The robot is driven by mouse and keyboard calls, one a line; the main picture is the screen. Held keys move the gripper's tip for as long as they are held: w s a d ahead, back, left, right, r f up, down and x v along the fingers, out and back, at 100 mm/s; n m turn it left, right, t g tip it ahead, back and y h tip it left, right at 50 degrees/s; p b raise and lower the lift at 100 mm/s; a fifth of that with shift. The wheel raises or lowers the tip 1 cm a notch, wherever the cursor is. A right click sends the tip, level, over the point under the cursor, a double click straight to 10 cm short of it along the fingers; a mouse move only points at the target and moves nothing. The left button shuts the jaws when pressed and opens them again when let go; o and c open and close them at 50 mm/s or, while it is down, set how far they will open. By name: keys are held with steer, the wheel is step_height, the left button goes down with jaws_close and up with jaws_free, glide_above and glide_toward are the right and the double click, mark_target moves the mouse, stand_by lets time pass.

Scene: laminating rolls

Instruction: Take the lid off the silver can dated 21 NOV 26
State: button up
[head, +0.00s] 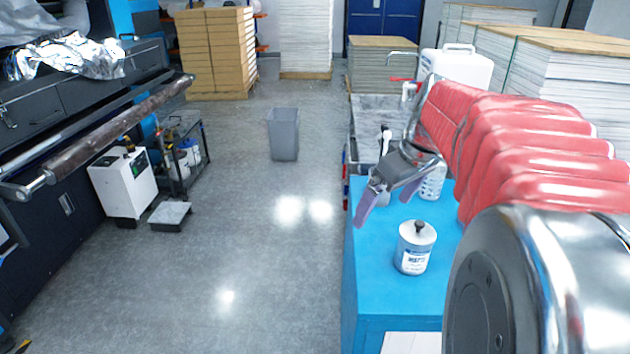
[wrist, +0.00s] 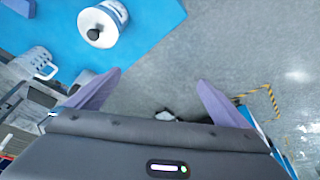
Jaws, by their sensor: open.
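A silver can (head: 415,255) with a blue and white label stands upright on the blue bench top. Its grey lid (head: 417,232) is on and has a dark knob in the middle. The date on the label is too small to read. The can also shows at the top of the wrist view (wrist: 117,12), with the lid (wrist: 98,27) towards the camera. My gripper (head: 373,205) is open and empty, its purple fingers above the bench's left edge, to the left of the can and apart from it. In the wrist view the gripper (wrist: 158,85) has nothing between its fingers.
A grey bin (head: 284,135) stands on the open floor to the left. A white sheet (head: 410,342) lies at the front.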

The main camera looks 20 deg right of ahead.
steer(key=n, duration=0.1)
glide_toward(420, 222)
steer(key=v, duration=0.3)
steer(key=shift+s+d+y, duration=0.25)
steer(key=shift+d+y, duration=0.05)
steer(key=shift+f, duration=0.1)
steer(key=shift+x, duration=4.3)
steer(key=shift+w, duration=0.1)
steer(key=shift+x, duration=2.6)
steer(key=shift+c, duration=0.3)
steer(key=c, duration=1.1)
